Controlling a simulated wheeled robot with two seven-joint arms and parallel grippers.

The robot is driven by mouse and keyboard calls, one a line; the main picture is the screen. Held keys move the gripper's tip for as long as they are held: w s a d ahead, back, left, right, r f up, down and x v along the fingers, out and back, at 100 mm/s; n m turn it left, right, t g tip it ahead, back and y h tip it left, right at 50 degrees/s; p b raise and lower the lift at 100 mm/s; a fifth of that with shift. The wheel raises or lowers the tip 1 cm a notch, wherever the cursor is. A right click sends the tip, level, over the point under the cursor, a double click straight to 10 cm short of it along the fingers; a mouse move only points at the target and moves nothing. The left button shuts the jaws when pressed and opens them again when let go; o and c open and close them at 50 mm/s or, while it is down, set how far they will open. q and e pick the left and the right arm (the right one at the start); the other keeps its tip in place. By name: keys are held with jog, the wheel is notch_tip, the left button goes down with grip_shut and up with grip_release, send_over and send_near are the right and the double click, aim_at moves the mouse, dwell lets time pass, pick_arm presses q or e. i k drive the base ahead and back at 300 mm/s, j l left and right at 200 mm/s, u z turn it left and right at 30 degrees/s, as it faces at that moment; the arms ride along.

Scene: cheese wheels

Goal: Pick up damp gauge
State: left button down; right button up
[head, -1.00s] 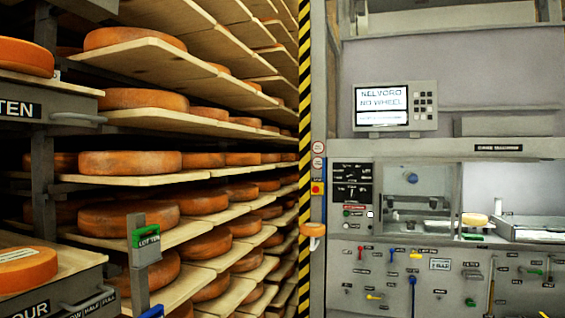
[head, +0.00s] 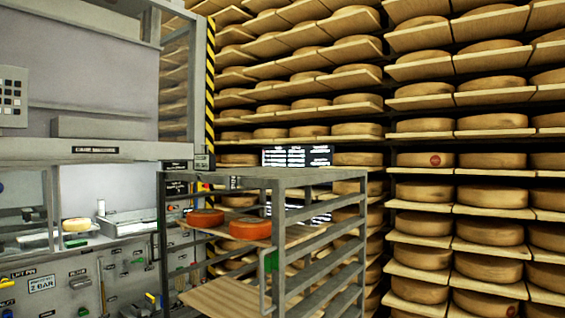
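No gauge can be told for certain in the head view. A small dark device (head: 203,158) stands at the left corner of the grey rack trolley's top (head: 265,173); it is too small to read. A black sign with white lettering (head: 297,156) shows just behind that top. Neither of my grippers is in view.
The rack trolley holds orange cheese wheels (head: 250,228) on a wooden board. A grey machine (head: 100,105) with a control panel and a pale wheel (head: 77,225) fills the left. Tall shelves of cheese wheels (head: 424,192) fill the back and right.

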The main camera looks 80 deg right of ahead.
aim_at(203, 161)
jog(key=z, duration=2.2)
jog(key=i+j+z, duration=0.15)
jog(key=i+j, duration=0.35)
jog(key=i+j+z, duration=0.2)
jog(key=i+j, duration=0.25)
jog(key=j, duration=0.2)
